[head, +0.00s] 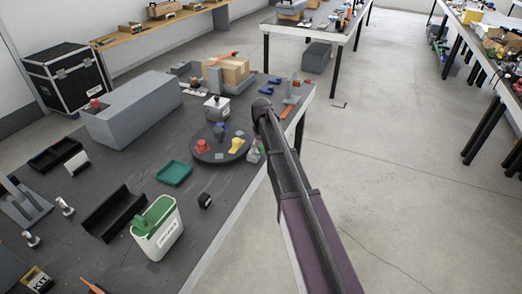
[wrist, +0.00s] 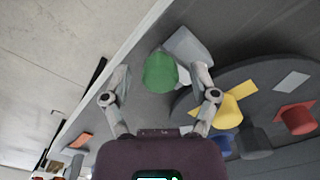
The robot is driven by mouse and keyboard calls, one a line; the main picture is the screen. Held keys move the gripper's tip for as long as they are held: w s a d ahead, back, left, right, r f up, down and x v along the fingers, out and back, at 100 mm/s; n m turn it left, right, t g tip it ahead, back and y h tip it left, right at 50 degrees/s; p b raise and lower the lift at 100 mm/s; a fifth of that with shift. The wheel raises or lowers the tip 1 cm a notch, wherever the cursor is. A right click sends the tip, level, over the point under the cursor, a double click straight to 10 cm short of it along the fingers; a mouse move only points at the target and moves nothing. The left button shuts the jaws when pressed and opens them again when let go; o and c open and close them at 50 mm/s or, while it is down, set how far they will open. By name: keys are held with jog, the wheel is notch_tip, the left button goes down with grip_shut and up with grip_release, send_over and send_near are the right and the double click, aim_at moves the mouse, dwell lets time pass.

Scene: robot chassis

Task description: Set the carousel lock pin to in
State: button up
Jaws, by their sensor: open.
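The carousel (head: 205,156) is a dark round disc on the bench near its right edge, bearing red, yellow and blue pieces. It fills the right of the wrist view (wrist: 258,82). Beside its rim is a green knob (wrist: 160,73) next to a light grey block (wrist: 187,48); it appears to be the lock pin. Whether the pin is in or out cannot be told. My gripper (wrist: 160,76) is open, a finger on either side of the green knob in the picture; no contact is visible. In the head view my arm partly hides this spot.
The bench edge runs close beside the knob, with open floor beyond. A large grey block (head: 135,112) lies farther left.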

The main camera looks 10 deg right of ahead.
grip_shut()
jog(key=shift+w+a, duration=0.5)
jog(key=shift+a, duration=0.2)
jog(key=shift+w+a, duration=0.5)
jog(key=shift+a, duration=0.15)
grip_release()
jog(key=shift+a, duration=0.15)
jog(key=shift+s, duration=0.25)
jog(key=s+d+r+m+p, duration=0.1)
jog(key=s+r+p, duration=0.2)
jog(key=s, duration=1.2)
jog(key=s+d+r+p, duration=0.1)
jog(key=s+r+p, duration=0.2)
jog(key=s, duration=1.2)
jog(key=shift+s+d+r+m, duration=0.15)
jog(key=shift+s+d+m, duration=0.2)
jog(key=shift+d+m, duration=0.05)
